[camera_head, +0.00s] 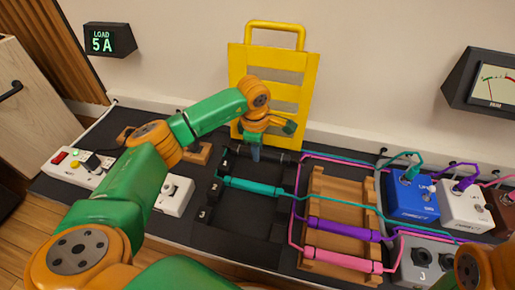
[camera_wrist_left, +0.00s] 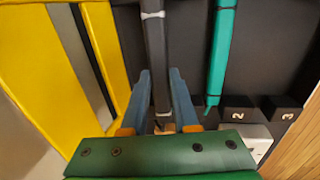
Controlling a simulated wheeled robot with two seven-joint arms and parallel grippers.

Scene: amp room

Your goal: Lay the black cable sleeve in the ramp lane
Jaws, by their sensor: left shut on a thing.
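The black cable sleeve (camera_head: 279,155) lies lengthwise along the back edge of the black ramp tray (camera_head: 240,222). My left gripper (camera_head: 255,151) reaches down over it from above. In the left wrist view, the blue fingertips (camera_wrist_left: 160,100) are shut on the black sleeve (camera_wrist_left: 155,50), one on each side. The teal sleeve (camera_wrist_left: 221,50) runs beside it, apart, and lies across the tray in the head view (camera_head: 254,187). I cannot tell whether the black sleeve touches the lane floor. My right gripper is out of view.
A yellow slotted panel (camera_head: 236,62) leans on the wall behind the tray. A wooden rack (camera_head: 338,188) at right holds purple (camera_head: 343,229) and pink (camera_head: 342,261) sleeves. Pedals (camera_head: 411,195) and cables crowd the right. A power strip (camera_head: 82,172) is at left.

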